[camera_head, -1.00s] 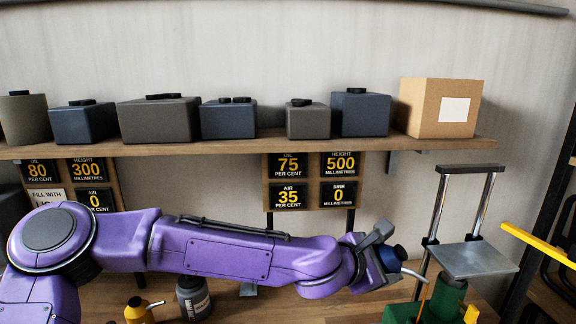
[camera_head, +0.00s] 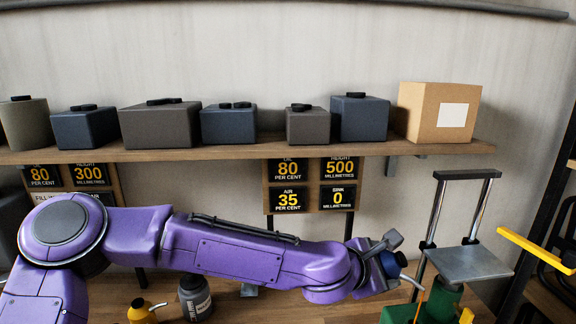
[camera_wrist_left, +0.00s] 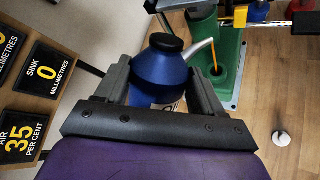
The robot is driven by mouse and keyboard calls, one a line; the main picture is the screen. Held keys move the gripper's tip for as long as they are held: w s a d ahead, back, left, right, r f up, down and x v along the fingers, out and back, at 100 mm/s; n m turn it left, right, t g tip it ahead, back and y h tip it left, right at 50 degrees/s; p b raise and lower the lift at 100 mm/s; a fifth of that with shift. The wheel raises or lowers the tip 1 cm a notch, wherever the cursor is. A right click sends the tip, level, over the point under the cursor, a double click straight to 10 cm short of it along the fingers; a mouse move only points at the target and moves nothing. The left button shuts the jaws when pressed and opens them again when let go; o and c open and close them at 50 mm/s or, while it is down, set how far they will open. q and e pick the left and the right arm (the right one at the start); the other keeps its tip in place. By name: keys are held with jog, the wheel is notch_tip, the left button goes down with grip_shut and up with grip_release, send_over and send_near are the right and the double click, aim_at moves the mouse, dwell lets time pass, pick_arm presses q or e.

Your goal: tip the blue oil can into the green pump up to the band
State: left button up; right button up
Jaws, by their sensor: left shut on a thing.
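My left gripper (camera_head: 391,264) is shut on the blue oil can (camera_head: 387,262) at the right. In the left wrist view the can (camera_wrist_left: 160,72) sits between the fingers, tilted, with its black cap up and its pale spout towards the green pump (camera_wrist_left: 231,48). A thin orange stream runs from the spout tip into the pump's open top. In the head view the green pump (camera_head: 443,302) stands at the lower right, partly cut off, below a grey plate (camera_head: 468,263). The oil level and the band inside are not visible. My right gripper is out of view.
The middle sign board (camera_head: 310,185) reads oil 80 per cent, air 35, height 500, sink 0. A yellow can (camera_head: 141,312) and a grey bottle (camera_head: 195,297) stand below my left arm. A yellow bar (camera_head: 535,249) juts in at the right. A shelf (camera_head: 250,149) of boxes runs behind.

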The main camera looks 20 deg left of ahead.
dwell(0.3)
pick_arm(q)
jog(key=shift+a+f+n+h+b, duration=0.15)
jog(key=shift+f+n+h+b, duration=0.2)
jog(key=shift+b, duration=0.8)
jog(key=n+h+b, duration=0.1)
jog(key=b, duration=0.3)
jog(key=shift+a+h, duration=0.25)
jog(key=shift+a, duration=0.1)
jog(key=shift+r+b, duration=0.1)
jog(key=shift+b, duration=0.25)
jog(key=shift+f+n+t+h+b, duration=0.3)
jog(key=shift+n+t+b, duration=0.1)
jog(key=shift+b, duration=0.6)
jog(key=shift+a+f+n+t+h+b, duration=0.25)
jog(key=shift+f+n+h+b, duration=0.5)
jog(key=shift+b, duration=3.25)
jog(key=shift+d+r, duration=0.1)
jog(key=shift+r, duration=0.1)
